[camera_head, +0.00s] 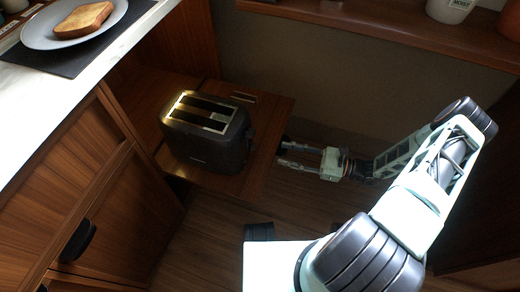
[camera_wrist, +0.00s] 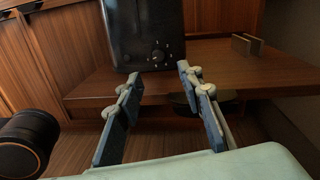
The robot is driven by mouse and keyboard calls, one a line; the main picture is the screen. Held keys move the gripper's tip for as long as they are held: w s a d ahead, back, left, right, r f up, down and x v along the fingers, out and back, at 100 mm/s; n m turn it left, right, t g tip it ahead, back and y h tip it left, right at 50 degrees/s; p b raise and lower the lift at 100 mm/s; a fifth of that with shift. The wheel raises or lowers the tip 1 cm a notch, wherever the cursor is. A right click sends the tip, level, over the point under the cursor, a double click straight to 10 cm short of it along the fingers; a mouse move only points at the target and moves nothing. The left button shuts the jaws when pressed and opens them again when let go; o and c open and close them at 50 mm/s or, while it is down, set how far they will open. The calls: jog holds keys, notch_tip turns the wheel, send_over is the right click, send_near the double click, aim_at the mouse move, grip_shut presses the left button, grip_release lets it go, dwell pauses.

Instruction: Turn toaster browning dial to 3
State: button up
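A black toaster (camera_head: 206,148) with a bright metal top and two slots stands on a low wooden shelf. Its dial end faces my gripper. In the wrist view, the toaster (camera_wrist: 146,25) shows a round black browning dial (camera_wrist: 158,55) low on that end, with small pale marks around it. The dial's number and pointer are too small to read. My gripper (camera_head: 282,153) is beside the shelf, to the right of the toaster and apart from it. In the wrist view my gripper (camera_wrist: 160,74) has its two fingers spread with nothing between them, the dial lying beyond the gap.
The wooden shelf (camera_wrist: 240,75) extends right of the toaster and holds a small metal-like holder (camera_wrist: 246,45). A counter at upper left holds a plate (camera_head: 40,38) with toast (camera_head: 84,20). A cabinet handle (camera_head: 78,241) juts out at lower left.

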aim_at(261, 155)
jog(key=b+x, duration=0.1)
jog(key=x, duration=0.8)
jog(key=shift+a, duration=0.15)
grip_shut()
